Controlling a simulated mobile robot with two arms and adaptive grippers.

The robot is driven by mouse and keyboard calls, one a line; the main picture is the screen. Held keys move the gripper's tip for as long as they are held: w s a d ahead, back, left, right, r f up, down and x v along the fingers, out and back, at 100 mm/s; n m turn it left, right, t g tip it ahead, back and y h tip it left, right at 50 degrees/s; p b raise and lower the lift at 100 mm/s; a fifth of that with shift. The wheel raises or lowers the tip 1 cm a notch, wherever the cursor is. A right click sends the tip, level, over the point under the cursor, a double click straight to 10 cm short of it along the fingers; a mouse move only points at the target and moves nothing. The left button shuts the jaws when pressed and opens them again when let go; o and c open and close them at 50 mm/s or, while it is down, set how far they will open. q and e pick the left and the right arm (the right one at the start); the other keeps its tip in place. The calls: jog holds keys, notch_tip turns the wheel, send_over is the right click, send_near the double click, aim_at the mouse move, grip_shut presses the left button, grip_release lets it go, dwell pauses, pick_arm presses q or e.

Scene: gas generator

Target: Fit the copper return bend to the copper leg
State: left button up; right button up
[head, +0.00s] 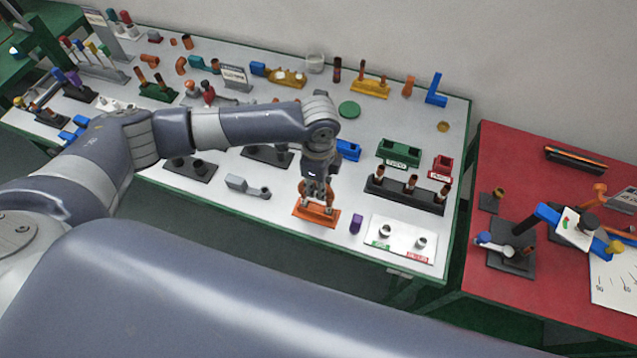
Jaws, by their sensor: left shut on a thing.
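My left gripper (317,188) points down over the orange base (315,217) near the front edge of the white table. It is shut on a small copper-coloured piece, apparently the copper return bend, largely hidden between the fingers. Copper colour shows at both sides of the fingers, just above the orange base. I cannot tell which part of it is the bend and which is the copper leg, or whether they touch. My right gripper is not in view.
A black rack (400,194) with copper-topped posts stands right of the gripper. A purple block (356,224) and a white plate (400,238) with two sockets lie nearby. A grey part (247,187) lies to the left. A red table (500,150) stands at right.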

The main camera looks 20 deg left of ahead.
pick_arm(q)
jog(key=shift+f+b, duration=0.55)
jog(key=shift+f, duration=0.65)
jog(key=o, duration=1)
jog(key=shift+c, duration=0.2)
jog(key=shift+r, duration=0.25)
notch_tip(320, 180, up, 12)
jog(key=shift+f, duration=0.25)
